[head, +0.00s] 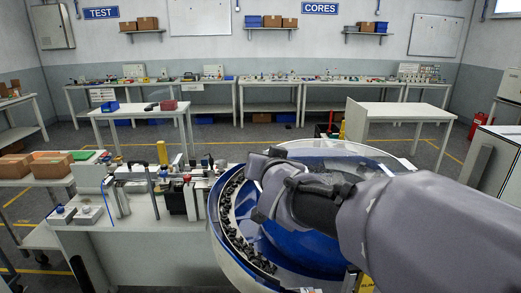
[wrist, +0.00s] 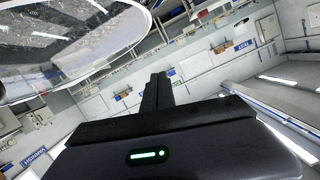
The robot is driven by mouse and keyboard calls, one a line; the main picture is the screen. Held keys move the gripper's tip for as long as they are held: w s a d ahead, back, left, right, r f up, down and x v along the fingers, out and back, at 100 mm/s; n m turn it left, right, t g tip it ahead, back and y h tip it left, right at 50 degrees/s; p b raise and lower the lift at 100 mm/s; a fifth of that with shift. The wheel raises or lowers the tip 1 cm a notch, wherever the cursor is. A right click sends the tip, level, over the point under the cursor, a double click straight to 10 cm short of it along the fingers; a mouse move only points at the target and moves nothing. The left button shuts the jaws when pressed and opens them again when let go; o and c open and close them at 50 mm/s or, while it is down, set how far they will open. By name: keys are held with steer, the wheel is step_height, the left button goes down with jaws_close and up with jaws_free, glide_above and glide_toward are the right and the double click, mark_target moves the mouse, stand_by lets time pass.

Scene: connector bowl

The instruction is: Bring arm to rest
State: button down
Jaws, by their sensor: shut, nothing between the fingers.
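My arm reaches in from the right in the head view, over a large round blue-and-white bowl (head: 222,237). Small dark connectors (head: 240,240) line the bowl's inner left edge. The far end of my arm is bent, and my gripper's fingers are hidden there. In the wrist view my gripper (wrist: 157,78) shows its two dark fingers close together with nothing between them. The gripper body below carries a green light. The clear round cover (wrist: 70,45) of the bowl shows at the upper left of the wrist view, apart from the fingers.
A bench (head: 150,240) with small fixtures stands directly left of the bowl. A white table (head: 405,111) stands behind it at the right, and another table (head: 140,110) at the back left. Long workbenches line the far wall. Open floor lies between the tables.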

steer(key=s+d+f+g, duration=0.1)
steer(key=s+f+g, duration=0.2)
steer(key=s, duration=0.8)
steer(key=s+d+f+m+g+b, duration=0.1)
steer(key=s+d+f+g, duration=0.1)
steer(key=s+f, duration=0.6)
steer(key=s+d+f+m+g+y+b, duration=0.1)
steer(key=s+f+g, duration=0.3)
steer(key=s, duration=1.1)
steer(key=shift+d+f, duration=0.65)
steer(key=shift+d, duration=0.1)
